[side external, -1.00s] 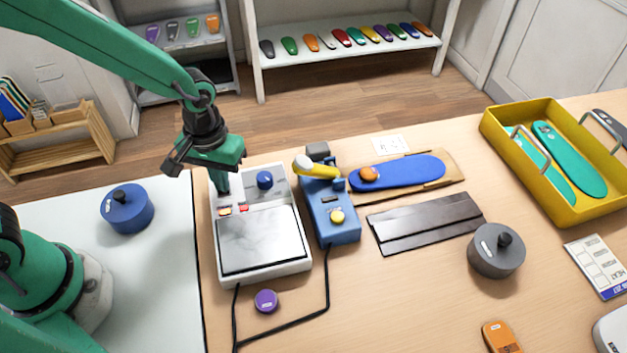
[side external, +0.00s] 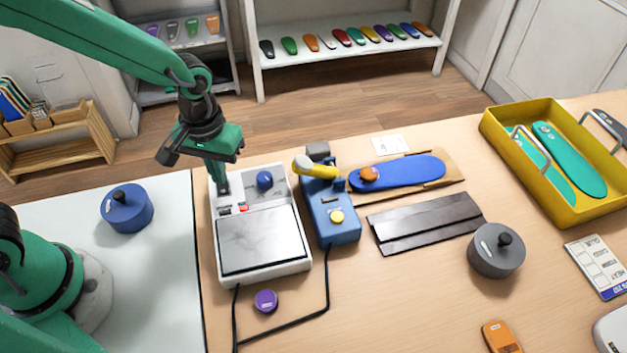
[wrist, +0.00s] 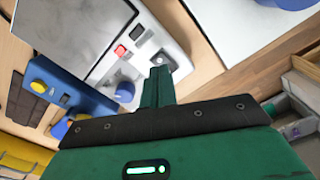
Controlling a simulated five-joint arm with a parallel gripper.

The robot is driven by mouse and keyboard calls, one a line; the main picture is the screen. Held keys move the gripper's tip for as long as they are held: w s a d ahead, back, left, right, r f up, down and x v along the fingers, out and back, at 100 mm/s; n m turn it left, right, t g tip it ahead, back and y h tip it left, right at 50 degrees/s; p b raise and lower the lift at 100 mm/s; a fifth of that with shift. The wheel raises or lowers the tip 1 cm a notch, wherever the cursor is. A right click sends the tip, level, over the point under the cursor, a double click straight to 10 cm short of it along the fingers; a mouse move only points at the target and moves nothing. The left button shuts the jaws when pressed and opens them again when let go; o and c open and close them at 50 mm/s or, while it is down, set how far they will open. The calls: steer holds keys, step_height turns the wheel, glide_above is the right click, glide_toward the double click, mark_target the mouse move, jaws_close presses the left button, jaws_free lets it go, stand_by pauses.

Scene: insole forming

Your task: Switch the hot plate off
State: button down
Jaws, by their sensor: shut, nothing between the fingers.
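The hot plate (side external: 307,264) is a white unit with a grey square heating surface, standing left of centre on the bench. Its control panel at the far end carries a blue knob (side external: 264,180), a small red button or lamp (side external: 243,208) and a small dark display (side external: 225,211). The wrist view shows a black rocker switch (wrist: 164,60) in the panel's corner. My gripper (side external: 223,188) is shut and empty, pointing down at that corner. Its tips (wrist: 160,72) are right beside the switch; I cannot tell whether they touch it.
A blue box (side external: 340,233) with a yellow-handled lever stands close on the right of the hot plate. A blue insole (side external: 415,170) lies beyond it. A blue lidded pot (side external: 127,212) is to the left, a purple knob-like disc (side external: 265,300) in front.

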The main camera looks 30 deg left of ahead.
mark_target(221, 189)
steer(key=shift+r, duration=2.15)
steer(key=s+a+r+m+t, duration=0.3)
steer(key=s+a+r+t, duration=0.2)
steer(key=s+a+r, duration=0.4)
steer(key=a+r, duration=0.3)
steer(key=shift+s+a+r+t, duration=0.2)
steer(key=shift+s+t, duration=0.1)
steer(key=shift+s, duration=0.1)
